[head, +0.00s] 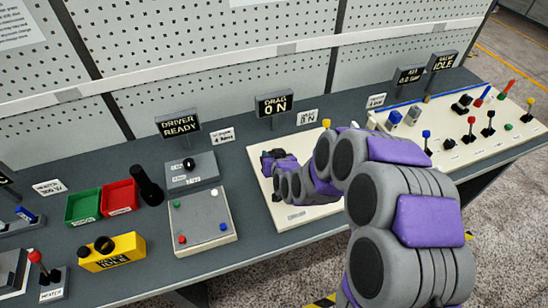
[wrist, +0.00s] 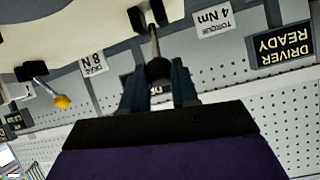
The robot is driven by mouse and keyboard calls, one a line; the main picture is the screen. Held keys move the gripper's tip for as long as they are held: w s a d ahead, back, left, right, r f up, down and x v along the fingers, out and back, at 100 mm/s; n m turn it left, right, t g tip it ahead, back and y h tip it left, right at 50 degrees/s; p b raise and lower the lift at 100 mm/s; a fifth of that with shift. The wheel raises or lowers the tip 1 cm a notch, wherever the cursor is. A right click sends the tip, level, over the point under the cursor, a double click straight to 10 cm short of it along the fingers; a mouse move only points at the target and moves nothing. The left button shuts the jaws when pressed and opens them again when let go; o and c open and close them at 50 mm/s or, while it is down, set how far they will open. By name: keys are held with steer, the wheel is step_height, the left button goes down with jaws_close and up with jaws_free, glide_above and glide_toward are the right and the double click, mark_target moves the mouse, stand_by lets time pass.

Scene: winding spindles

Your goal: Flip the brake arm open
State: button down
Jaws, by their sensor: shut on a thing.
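A cream board (head: 296,212) stands on the dark grey bench, and my arm reaches over it. My gripper (head: 270,158) is low over the board's left part. In the wrist view, which is upside down, my gripper (wrist: 158,85) is shut on the black knob (wrist: 158,70) of a lever. I take this lever to be the brake arm; its thin metal rod (wrist: 154,40) runs from the knob to a black pivot bracket (wrist: 148,17). In the head view my gripper and arm mostly hide the lever. The sign (head: 274,104) behind the board reads "DRAG 0 N".
A yellow-knobbed lever (wrist: 62,101) is on the same board; its knob shows behind my arm (head: 326,123). Left are a grey panel with buttons (head: 203,220), a yellow box (head: 112,252), and red (head: 120,197) and green (head: 83,207) bins. A perforated wall (head: 200,60) stands behind the bench.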

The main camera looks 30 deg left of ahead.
steer(key=shift+s+f, duration=0.15)
steer(key=shift+f, duration=0.1)
steer(key=c, duration=0.9)
jaws_free()
steer(key=shift+o, duration=0.2)
steer(key=shift+r, duration=0.1)
steer(key=shift+r, duration=0.1)
